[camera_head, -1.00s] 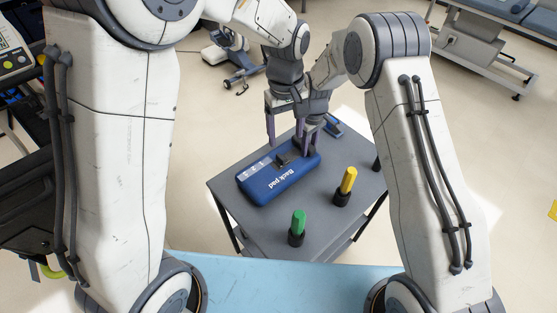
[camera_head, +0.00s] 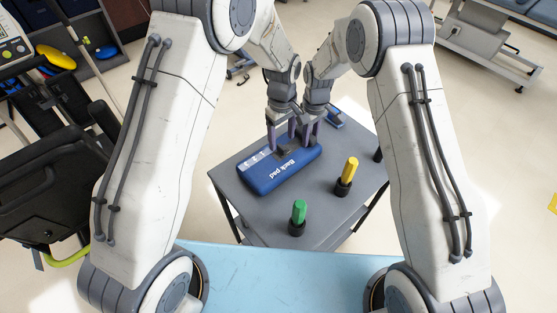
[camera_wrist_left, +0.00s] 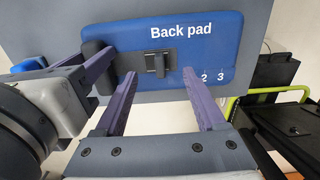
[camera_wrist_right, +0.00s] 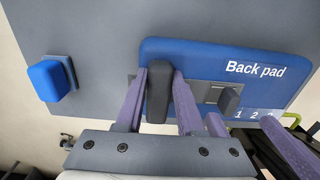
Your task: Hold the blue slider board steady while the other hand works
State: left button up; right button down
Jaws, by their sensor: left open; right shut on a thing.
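The blue slider board (camera_head: 262,180), lettered "Back pad", lies on a grey table. A dark slider knob (camera_wrist_left: 158,64) stands in its grey slot, beside the printed numbers. My right gripper (camera_wrist_right: 159,80) is shut on the board's dark upright grip (camera_wrist_right: 159,98) at its right end in the head view. My left gripper (camera_wrist_left: 160,76) is open, with its fingertips on either side of the slider knob in the left wrist view. I cannot tell whether they touch it. In the head view, my left gripper (camera_head: 281,142) is close beside my right gripper (camera_head: 309,140) and partly hides the knob.
A green peg (camera_head: 299,212) and a yellow peg (camera_head: 349,170) stand in dark holders on the grey table (camera_head: 232,205). A blue block on a grey base (camera_wrist_right: 50,80) is beyond the board's gripped end. A pale blue surface (camera_head: 290,275) is nearest me.

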aim_at(282, 147)
pick_arm(q)
jog(key=shift+f, duration=1.8)
grip_shut()
jog(key=shift+s+a, duration=2.1)
jog(key=shift+s, duration=0.05)
grip_release()
notch_tip(282, 147, up, 6)
